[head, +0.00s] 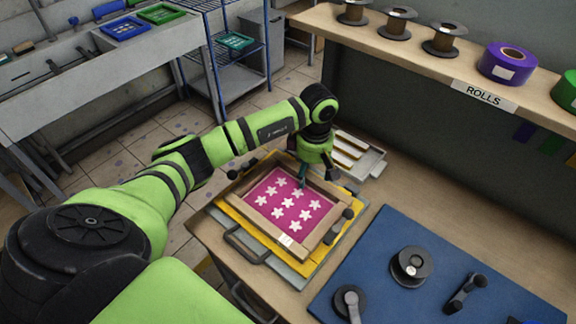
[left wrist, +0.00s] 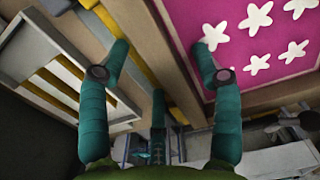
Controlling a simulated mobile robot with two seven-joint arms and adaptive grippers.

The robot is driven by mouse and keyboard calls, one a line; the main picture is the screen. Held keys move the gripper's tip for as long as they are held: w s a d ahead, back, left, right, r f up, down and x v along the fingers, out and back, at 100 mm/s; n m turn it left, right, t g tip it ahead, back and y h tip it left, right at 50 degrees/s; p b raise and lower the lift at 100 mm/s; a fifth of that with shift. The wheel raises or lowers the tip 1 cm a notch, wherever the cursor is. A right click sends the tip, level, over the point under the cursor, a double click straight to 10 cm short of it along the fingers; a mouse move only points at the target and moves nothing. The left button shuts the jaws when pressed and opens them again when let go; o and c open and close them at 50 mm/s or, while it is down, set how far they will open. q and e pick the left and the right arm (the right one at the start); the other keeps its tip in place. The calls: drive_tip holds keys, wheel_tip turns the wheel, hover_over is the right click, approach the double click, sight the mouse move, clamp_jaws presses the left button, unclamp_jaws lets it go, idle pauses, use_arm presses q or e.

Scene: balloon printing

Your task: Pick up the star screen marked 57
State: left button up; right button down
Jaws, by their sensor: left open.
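The star screen (head: 288,203) is a wooden frame around a magenta sheet with several white stars. It lies on a yellow-edged board on the bench. A small white label (head: 285,239) is on its near rail, but I cannot read its number. My left gripper (head: 318,176) is open and empty at the screen's far corner. In the left wrist view the screen (left wrist: 257,66) is at upper right. My gripper's fingers (left wrist: 162,48) appear on either side of its wooden rail; I cannot tell whether they touch it. My right gripper is not in view.
A pale slotted tray (head: 362,160) stands just behind the screen. A blue mat (head: 385,255) with dark tools lies to the right. A shelf above holds spools and a purple roll (head: 508,63). A blue wire rack (head: 238,62) with a green framed screen stands behind left.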

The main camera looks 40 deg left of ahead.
use_arm(q)
clamp_jaws()
drive_tip(key=shift+r, duration=0.1)
